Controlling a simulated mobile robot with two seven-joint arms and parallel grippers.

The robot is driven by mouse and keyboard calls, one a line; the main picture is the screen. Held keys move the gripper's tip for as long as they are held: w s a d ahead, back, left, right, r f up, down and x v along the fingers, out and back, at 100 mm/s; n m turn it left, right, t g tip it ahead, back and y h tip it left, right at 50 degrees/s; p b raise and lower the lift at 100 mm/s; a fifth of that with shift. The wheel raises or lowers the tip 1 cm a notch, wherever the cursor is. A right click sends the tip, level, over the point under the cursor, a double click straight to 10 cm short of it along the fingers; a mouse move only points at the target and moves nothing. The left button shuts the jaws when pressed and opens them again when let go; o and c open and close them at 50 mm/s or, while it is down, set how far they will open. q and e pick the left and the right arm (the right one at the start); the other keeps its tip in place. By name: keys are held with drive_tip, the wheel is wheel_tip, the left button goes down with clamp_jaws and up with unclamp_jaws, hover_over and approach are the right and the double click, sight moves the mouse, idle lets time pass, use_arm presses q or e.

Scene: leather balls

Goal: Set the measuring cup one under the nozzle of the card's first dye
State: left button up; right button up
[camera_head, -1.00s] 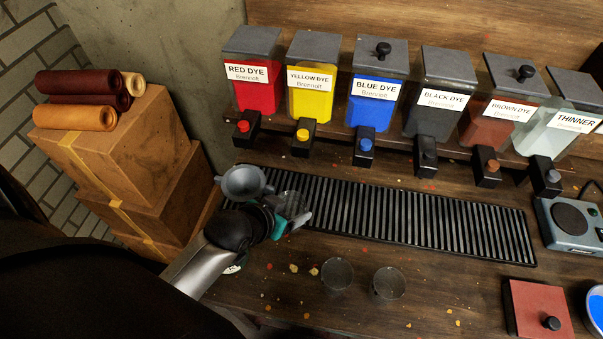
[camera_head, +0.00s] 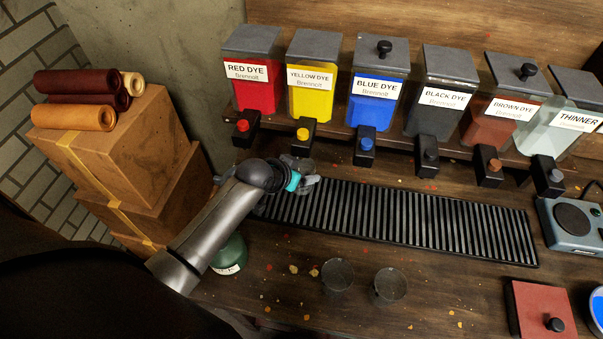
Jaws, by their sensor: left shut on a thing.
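My left gripper (camera_head: 299,184) is shut on a small clear measuring cup (camera_head: 311,184); the fingers and arm hide much of the cup. It is over the left end of the black drip grate (camera_head: 400,220), below and in front of the yellow dye nozzle (camera_head: 302,135). The red dye nozzle (camera_head: 244,127) is to the left and the blue dye nozzle (camera_head: 365,148) to the right. Two more clear cups, one (camera_head: 337,274) and another (camera_head: 390,286), stand on the bench in front of the grate. I cannot make out the card. My right gripper is out of view.
Black, brown and thinner tanks continue the row to the right. A green bottle (camera_head: 231,254) stands beside my left forearm. A scale (camera_head: 572,232), a red box (camera_head: 540,308) and a blue dish (camera_head: 597,310) are at the right. Boxes (camera_head: 125,160) with leather rolls stand left.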

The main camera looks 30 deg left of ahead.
use_arm(q)
drive_tip(key=shift+f, duration=0.3)
drive_tip(key=shift+f, duration=0.1)
drive_tip(key=o, duration=1.4)
drive_tip(key=p+v, duration=0.2)
drive_tip(key=v, duration=1)
